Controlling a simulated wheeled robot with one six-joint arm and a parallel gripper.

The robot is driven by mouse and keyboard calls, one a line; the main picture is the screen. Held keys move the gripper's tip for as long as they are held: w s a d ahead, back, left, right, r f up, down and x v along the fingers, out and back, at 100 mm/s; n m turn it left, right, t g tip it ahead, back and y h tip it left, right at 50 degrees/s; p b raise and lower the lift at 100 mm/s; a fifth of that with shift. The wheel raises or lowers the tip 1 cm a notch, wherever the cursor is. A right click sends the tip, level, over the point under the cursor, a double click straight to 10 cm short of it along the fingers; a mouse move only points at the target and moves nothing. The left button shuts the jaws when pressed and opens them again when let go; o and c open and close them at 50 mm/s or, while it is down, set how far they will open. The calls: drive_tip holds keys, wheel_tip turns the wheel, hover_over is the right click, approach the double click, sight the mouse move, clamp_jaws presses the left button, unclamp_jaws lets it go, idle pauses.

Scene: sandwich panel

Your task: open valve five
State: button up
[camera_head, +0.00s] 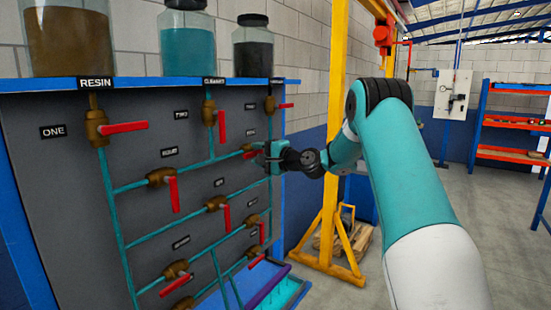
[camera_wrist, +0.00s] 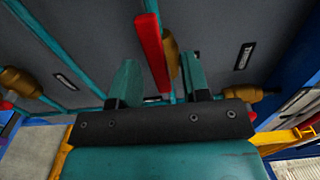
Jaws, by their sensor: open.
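The dark panel carries several brass valves with red handles on teal pipes. My gripper (camera_head: 264,160) is at the panel's right side in the head view, in front of a brass valve (camera_head: 246,148) whose red handle (camera_head: 251,155) is mostly hidden by it. The label (camera_head: 250,133) just above is too small to read, so I cannot confirm it is valve five. In the wrist view my gripper (camera_wrist: 158,60) is open. A red handle (camera_wrist: 152,50) shows between its two teal fingers, with gaps on both sides. Its brass body (camera_wrist: 172,55) lies just right of it.
Jars of brown (camera_head: 68,40), teal (camera_head: 187,50) and dark (camera_head: 253,55) contents stand on the blue shelf above. A valve with a downward handle (camera_head: 174,194) lies left of my gripper. A yellow post (camera_head: 337,100) stands close right of the panel.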

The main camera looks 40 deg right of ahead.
drive_tip(key=b+v, duration=0.6)
drive_tip(key=v, duration=1.1)
drive_tip(key=shift+d, duration=0.1)
drive_tip(key=s+a+f+n+g+y, duration=0.15)
drive_tip(key=a+n+g, duration=0.4)
drive_tip(key=a, duration=0.85)
drive_tip(key=s+a+f+n+g+y, duration=0.1)
drive_tip(key=a+f+n+g+y, duration=0.4)
drive_tip(key=a, duration=0.9)
drive_tip(key=s+a+f+n+g+h, duration=0.1)
drive_tip(key=s+a+n+g+h, duration=0.1)
drive_tip(key=s, duration=0.5)
drive_tip(key=s+a+f+n+g+h, duration=0.2)
drive_tip(key=s+a+n, duration=0.3)
drive_tip(key=s, duration=0.3)
drive_tip(key=s+a+f+n+g+h, duration=0.2)
drive_tip(key=s+a+n+g+h, duration=0.1)
drive_tip(key=s, duration=0.4)
drive_tip(key=shift+s+a+n, duration=0.3)
drive_tip(key=shift+s+n, duration=0.1)
drive_tip(key=shift+n, duration=0.45)
